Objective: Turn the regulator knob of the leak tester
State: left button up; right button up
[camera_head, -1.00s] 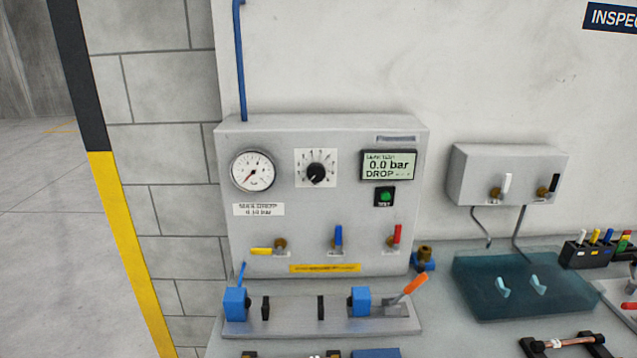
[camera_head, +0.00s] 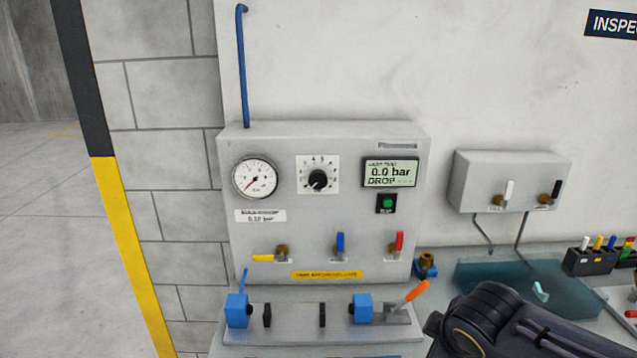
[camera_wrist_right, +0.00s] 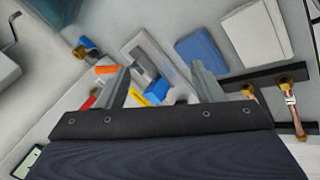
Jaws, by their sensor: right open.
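The leak tester (camera_head: 300,221) is a grey box against the wall. Its round black regulator knob (camera_head: 318,180) sits on a white dial plate in the upper middle, between a pressure gauge (camera_head: 255,178) and a display (camera_head: 389,173) reading 0.0 bar. My right arm shows at the lower right of the head view; its gripper is outside that view. In the right wrist view my right gripper (camera_wrist_right: 160,88) is open, with nothing held between its fingers. The knob is not visible there. My left gripper is not in view.
Below the panel stands a fixture with blue blocks (camera_head: 238,311) and an orange lever (camera_head: 415,291). Yellow, blue and red valve handles (camera_head: 340,243) stick out of the panel's lower front. A smaller grey valve box (camera_head: 510,182) hangs to the right.

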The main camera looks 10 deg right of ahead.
jog(key=w+r+n+t+h, duration=0.3)
jog(key=w+r+n, duration=0.3)
jog(key=w, duration=0.5)
jog(key=n+t+p, duration=0.1)
jog(key=n+t, duration=0.8)
jog(key=n, duration=0.8)
send_near(318, 181)
jog(key=w, duration=0.2)
jog(key=shift+y, duration=0.3)
jog(key=x, duration=0.2)
jog(key=p+x, duration=0.1)
jog(key=x, duration=0.2)
jog(key=p+x, duration=0.1)
jog(key=x, duration=0.1)
jog(key=shift+w+d+r, duration=0.1)
jog(key=shift+w+d, duration=0.1)
jog(key=shift+d, duration=0.3)
jog(key=shift+c, duration=0.2)
